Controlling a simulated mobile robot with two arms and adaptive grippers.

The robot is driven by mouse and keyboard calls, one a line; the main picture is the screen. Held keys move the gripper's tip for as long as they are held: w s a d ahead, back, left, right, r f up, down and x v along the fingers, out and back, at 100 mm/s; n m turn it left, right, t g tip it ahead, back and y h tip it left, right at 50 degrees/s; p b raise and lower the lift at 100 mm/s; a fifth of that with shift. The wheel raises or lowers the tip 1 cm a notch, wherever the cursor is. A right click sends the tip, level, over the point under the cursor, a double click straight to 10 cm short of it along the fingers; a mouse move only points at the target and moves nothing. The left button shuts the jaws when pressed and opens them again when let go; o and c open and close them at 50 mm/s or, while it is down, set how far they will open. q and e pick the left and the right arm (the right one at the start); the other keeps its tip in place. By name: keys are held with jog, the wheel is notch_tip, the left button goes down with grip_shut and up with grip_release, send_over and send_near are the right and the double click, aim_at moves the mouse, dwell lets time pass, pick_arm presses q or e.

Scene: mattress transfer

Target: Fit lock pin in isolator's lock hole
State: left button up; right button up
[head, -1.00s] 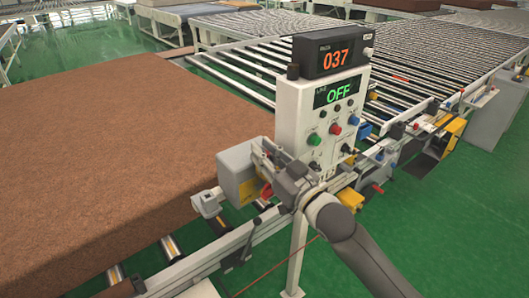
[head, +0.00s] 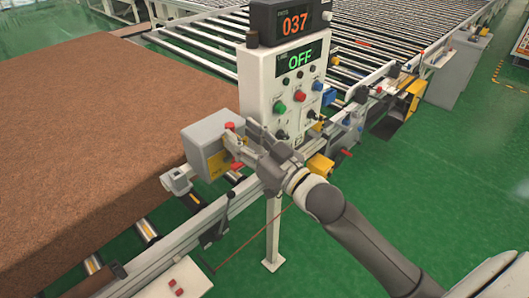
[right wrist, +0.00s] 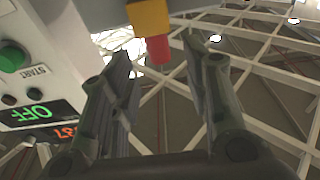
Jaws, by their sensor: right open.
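The isolator (head: 205,143) is a grey box with a yellow front, mounted on the conveyor rail left of the control post. Red parts show at its upper right edge (head: 229,126) and lower right side (head: 236,164). My right gripper (head: 246,138) is open just right of the isolator and partly covers its front. In the right wrist view, a yellow block with a short red piece (right wrist: 158,49) shows beyond and between the open fingers (right wrist: 160,75), with no visible grip on it. I cannot tell which part is the lock pin, and the lock hole is not discernible.
The control post (head: 285,90) with an OFF display stands close behind my right gripper. A large brown mattress block (head: 90,120) fills the left. Roller conveyors (head: 200,50) lie behind. Green floor (head: 440,190) is clear at the right.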

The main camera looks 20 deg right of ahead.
jog(key=v, duration=0.7)
dwell(0.6)
